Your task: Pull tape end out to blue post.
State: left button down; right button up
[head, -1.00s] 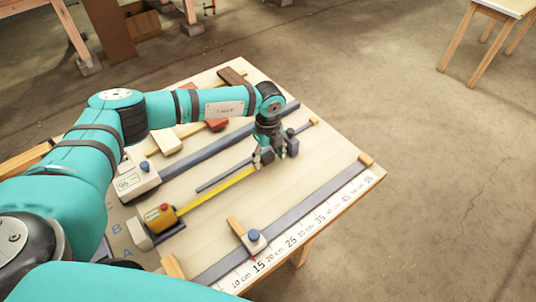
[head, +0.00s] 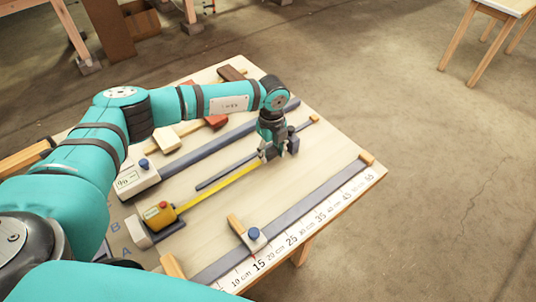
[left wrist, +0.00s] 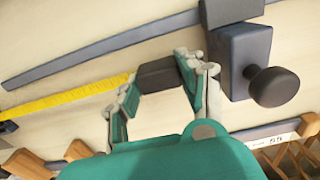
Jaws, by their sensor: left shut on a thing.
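The yellow tape (head: 220,189) runs out straight from its yellow case (head: 159,214) on the bench; it also shows in the left wrist view (left wrist: 65,97). Its end carries a dark grey tab (left wrist: 158,75). My left gripper (head: 266,153) is shut on this tab, and its fingers (left wrist: 160,85) stand on both sides of it. A dark blue-grey post (head: 293,144) with a round knob stands just beyond the gripper. In the left wrist view the post (left wrist: 238,52) is close beside the right finger; I cannot tell whether they touch. My right gripper is not in view.
A scale strip (head: 300,233) with a blue-knobbed slider (head: 254,238) lies along the near edge. A grey rail (head: 215,148) and a labelled box (head: 137,180) lie behind the tape.

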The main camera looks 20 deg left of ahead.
aim_at(275, 149)
pick_arm(q)
jog(key=shift+w+d, duration=0.5)
jog(key=shift+w, duration=0.2)
jog(key=c, duration=0.8)
grip_release()
jog(key=shift+s+a, duration=0.1)
jog(key=shift+o, duration=0.2)
jog(key=shift+r, duration=0.1)
notch_tip(275, 149, up, 7)
jog(key=shift+f, duration=0.2)
jog(key=shift+r, duration=0.55)
